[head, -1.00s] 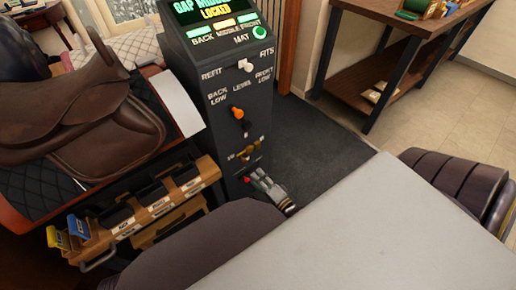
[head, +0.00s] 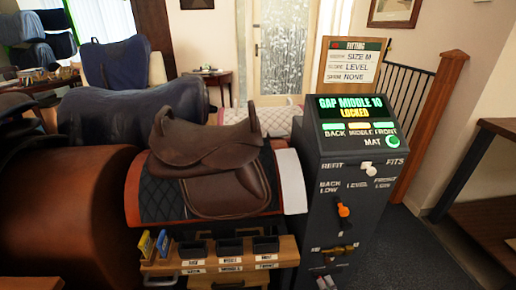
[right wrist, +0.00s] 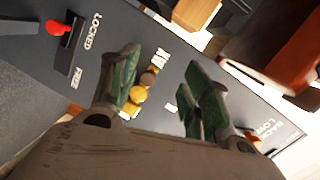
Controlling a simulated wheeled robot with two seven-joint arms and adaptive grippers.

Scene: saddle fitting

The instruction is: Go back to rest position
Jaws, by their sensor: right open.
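The dark console (head: 330,215) stands right of the saddle, its screen (head: 356,107) reading "GAP MIDDLE 10 LOCKED". A brass knob (right wrist: 141,92) shows on the panel beyond the fingers. The red-knobbed lever (right wrist: 55,27) is apart from the fingers, nearest the word LOCKED. My left gripper is not in view.
A brown saddle (head: 215,165) sits on a dark quilted pad (head: 165,190) beside the console. A wooden rack with dark bins (head: 220,262) stands below it. An orange knob (head: 343,211) and a white knob (head: 366,168) stick out of the console. Dark mat lies at the right.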

